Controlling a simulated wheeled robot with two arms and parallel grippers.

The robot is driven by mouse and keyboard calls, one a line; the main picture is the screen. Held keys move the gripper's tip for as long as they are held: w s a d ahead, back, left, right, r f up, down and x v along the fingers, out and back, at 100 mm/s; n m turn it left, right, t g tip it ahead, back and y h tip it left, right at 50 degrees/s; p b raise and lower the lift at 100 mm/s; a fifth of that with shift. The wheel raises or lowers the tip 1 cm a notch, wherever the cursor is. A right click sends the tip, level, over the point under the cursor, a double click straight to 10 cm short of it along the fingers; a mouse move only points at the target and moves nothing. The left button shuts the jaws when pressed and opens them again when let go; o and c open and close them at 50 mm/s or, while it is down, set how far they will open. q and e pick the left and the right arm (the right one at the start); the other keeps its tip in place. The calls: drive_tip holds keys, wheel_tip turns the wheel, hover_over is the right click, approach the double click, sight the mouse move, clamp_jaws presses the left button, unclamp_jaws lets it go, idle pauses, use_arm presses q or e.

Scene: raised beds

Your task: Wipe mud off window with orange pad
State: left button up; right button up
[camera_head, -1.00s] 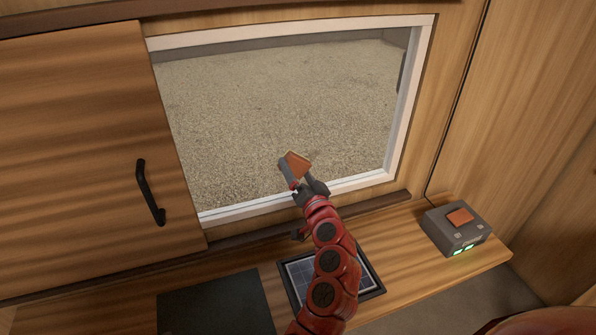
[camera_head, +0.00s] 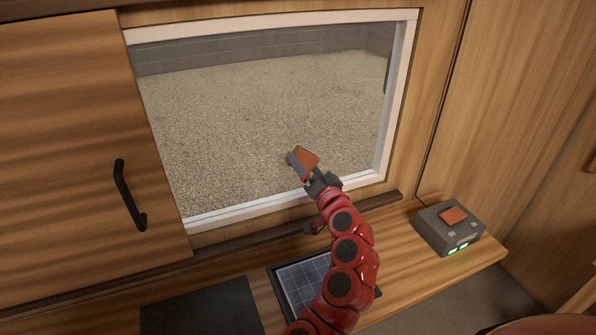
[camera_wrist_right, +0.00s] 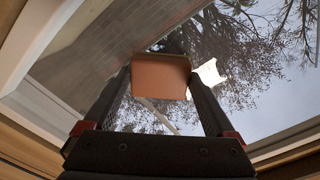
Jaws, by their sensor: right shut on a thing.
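My right gripper (camera_head: 304,170) is shut on the orange pad (camera_head: 307,156) and holds it in front of the window (camera_head: 250,110), over the lower right part of the pane. In the right wrist view the pad (camera_wrist_right: 161,78) sits between the two dark fingers. I cannot tell whether the pad touches the glass. The pane shows gravel and a grey wall beyond, and in the wrist view trees and sky. I see no clear mud on the visible glass. My left gripper is not in view.
A wooden panel with a black handle (camera_head: 130,195) stands left of the window. On the shelf below are a dark mat (camera_head: 205,308), a solar-panel-like tray (camera_head: 300,283) under my arm, and a grey box (camera_head: 450,228) with an orange top and green lights at right.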

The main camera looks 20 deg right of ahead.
drive_tip(key=shift+w+d+f+b, duration=0.1)
drive_tip(key=shift+d+f+b, duration=0.1)
drive_tip(key=shift+d+b, duration=0.5)
drive_tip(key=shift+d+r, duration=0.1)
drive_tip(key=shift+d, duration=0.35)
drive_tip(key=shift+a, duration=0.35)
drive_tip(key=shift+a+p, duration=1.8)
drive_tip(key=shift+a, duration=1.8)
